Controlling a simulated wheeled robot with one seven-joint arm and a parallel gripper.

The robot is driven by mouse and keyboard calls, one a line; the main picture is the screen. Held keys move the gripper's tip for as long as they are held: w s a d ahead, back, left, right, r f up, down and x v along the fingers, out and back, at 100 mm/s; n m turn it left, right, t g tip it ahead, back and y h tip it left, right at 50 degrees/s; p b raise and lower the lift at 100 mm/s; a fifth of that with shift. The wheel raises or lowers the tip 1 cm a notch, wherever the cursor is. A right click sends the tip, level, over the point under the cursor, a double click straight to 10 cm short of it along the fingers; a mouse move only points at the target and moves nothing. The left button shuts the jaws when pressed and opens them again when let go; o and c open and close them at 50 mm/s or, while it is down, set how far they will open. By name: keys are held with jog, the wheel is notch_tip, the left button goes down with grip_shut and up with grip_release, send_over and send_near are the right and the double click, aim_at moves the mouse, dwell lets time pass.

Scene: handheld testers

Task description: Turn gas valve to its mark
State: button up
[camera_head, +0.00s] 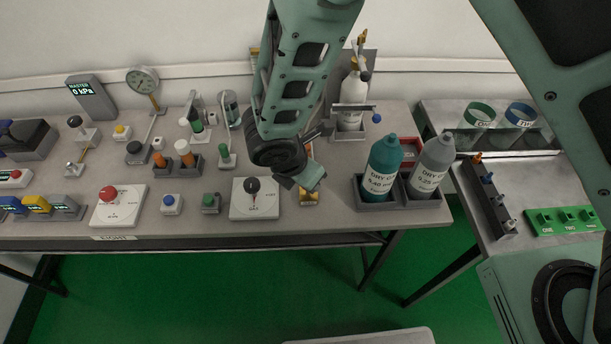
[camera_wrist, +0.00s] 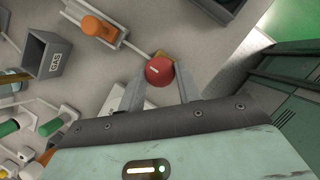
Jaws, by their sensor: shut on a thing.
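A round red knob (camera_wrist: 159,71) with a short white line on its top shows in the wrist view. It sits on a brass-coloured base and looks like the gas valve. My gripper (camera_wrist: 161,80) is shut on the knob, one finger on each side. In the head view my gripper (camera_head: 312,178) points down at the bench just above the brass base (camera_head: 309,198), and it hides the knob there. I cannot make out a target mark around the knob.
A white plate with a black knob (camera_head: 253,198) is close on the left. A teal bottle (camera_head: 382,168) and a grey bottle (camera_head: 432,166) stand in a dark holder (camera_head: 404,200) on the right. A gas cylinder (camera_head: 352,97) stands behind. The bench's front edge is close.

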jog(key=o, duration=1)
jog(key=shift+c, duration=0.2)
jog(key=shift+r, duration=0.1)
jog(key=v, duration=1.7)
jog(key=shift+s, duration=0.2)
jog(key=shift+a, duration=0.1)
jog(key=s+d+r+m+g+y, duration=0.1)
jog(key=s+d+r+m+y, duration=0.1)
jog(key=s+d+m, duration=0.4)
jog(key=s+d+r+m+g+y, duration=0.1)
jog(key=s+d+r+m+g, duration=0.1)
jog(key=s+d+m, duration=0.4)
jog(key=d+m, duration=0.3)
jog(key=m, duration=0.4)
jog(key=shift+s+d+r+y, duration=0.2)
jog(key=shift+d+r+y, duration=0.15)
jog(key=shift+y, duration=0.05)
